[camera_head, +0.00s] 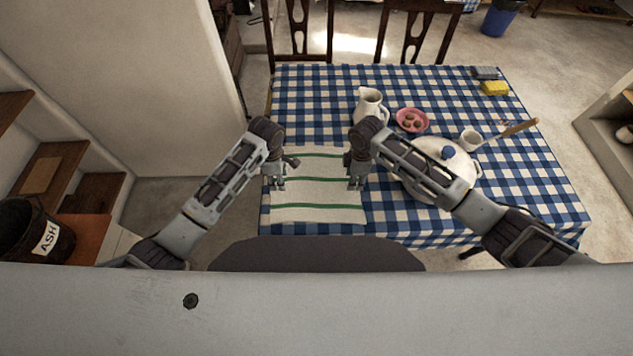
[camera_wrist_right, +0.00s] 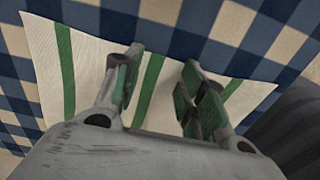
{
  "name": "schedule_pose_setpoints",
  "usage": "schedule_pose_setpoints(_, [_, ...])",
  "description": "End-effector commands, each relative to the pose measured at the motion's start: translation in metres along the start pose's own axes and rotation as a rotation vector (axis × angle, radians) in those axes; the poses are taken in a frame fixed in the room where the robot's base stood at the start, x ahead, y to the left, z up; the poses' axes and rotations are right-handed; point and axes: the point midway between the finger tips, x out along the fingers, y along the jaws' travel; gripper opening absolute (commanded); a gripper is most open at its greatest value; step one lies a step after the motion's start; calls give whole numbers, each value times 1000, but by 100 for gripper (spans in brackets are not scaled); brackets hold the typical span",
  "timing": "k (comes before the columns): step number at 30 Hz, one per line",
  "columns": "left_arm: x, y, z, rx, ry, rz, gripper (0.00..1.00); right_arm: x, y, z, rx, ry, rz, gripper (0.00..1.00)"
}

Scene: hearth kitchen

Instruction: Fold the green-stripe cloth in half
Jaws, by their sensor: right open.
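The white cloth with green stripes (camera_head: 317,213) lies flat and spread out at the near left of the checked table. It also fills much of the right wrist view (camera_wrist_right: 88,75). My left gripper (camera_head: 278,186) is over the cloth's left edge; its jaws are too small to judge. My right gripper (camera_head: 355,185) is over the cloth's right side. In the right wrist view the right gripper (camera_wrist_right: 160,85) is open, its fingers apart above the cloth. I cannot tell whether the fingertips touch the cloth.
A white lidded pot (camera_head: 440,188) stands right of the cloth, partly behind my right arm. A white pitcher (camera_head: 369,104), a pink bowl (camera_head: 411,120), a cup (camera_head: 470,138) and a yellow sponge (camera_head: 494,88) stand farther back. The blue-checked table (camera_head: 310,100) is clear behind the cloth.

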Motion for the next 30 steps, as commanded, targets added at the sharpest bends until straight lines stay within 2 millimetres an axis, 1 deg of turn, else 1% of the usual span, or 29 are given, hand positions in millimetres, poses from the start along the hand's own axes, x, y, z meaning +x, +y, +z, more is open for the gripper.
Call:
schedule_pose_setpoints(5, [1,0,0,0,0,-1,41,1,0,0,0,0,-1,41])
schedule_pose_setpoints(6, [1,0,0,0,0,-1,40,1,0,0,0,0,-1,40])
schedule_pose_setpoints(24, [3,-1,0,0,0,-2,1,4,-1,0,0,-1,-2,1])
schedule_pose_setpoints(25, [3,-1,0,0,0,-2,0,4,-1,1,0,-2,-2,0])
schedule_pose_setpoints(30, [3,-1,0,0,0,-2,0,4,-1,1,0,-2,-3,0])
